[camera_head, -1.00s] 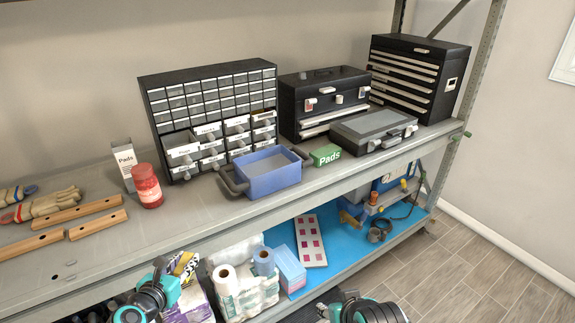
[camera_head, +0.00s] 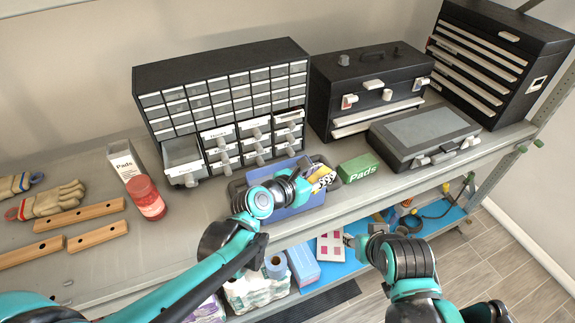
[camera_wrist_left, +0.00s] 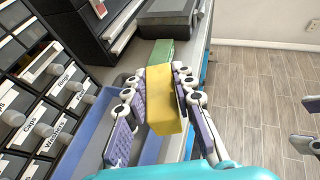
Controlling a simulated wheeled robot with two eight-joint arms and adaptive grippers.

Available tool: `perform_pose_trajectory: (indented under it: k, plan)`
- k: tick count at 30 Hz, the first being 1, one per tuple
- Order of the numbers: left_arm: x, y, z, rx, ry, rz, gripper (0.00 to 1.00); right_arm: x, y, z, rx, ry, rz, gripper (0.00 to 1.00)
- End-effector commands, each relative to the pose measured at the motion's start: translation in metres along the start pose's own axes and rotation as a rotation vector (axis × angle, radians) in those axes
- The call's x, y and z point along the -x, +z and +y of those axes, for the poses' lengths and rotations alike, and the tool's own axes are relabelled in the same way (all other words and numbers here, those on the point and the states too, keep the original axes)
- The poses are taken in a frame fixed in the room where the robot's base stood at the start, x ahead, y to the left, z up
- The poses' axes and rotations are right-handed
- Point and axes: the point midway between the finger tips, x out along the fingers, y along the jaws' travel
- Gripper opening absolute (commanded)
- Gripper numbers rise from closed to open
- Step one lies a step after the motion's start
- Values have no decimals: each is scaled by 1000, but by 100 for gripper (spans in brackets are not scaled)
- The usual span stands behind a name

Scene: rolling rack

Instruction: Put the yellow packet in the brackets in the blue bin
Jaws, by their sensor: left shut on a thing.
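The yellow packet (camera_head: 325,180) is held between the fingers of my left gripper (camera_head: 311,174). In the left wrist view the packet (camera_wrist_left: 163,105) shows as a plain yellow block between the finger pads. The blue bin (camera_head: 302,207) stands on the shelf under my left gripper, which hides much of it. In the left wrist view its blue wall (camera_wrist_left: 88,135) runs to the left of and below the packet. The packet appears over the bin's right end; its exact height is unclear. My right gripper (camera_head: 352,240) is low in front of the shelf, its jaws unclear.
A drawer cabinet (camera_head: 225,85) stands behind the bin, with a drawer (camera_head: 184,160) pulled out. A red jar (camera_head: 147,198) and wooden bars (camera_head: 97,235) lie left.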

Motion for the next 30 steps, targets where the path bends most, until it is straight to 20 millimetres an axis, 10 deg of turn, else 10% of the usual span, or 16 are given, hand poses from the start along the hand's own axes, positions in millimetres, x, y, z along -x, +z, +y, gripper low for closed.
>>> perform_pose_trajectory:
  k: [15,30]
  plan:
    - [-45,-50,101,1,1,-1,0,-20,14,0,0,0,0,42]
    - [-65,-92,111,-1,0,-1,0,-30,22,0,0,0,0,42]
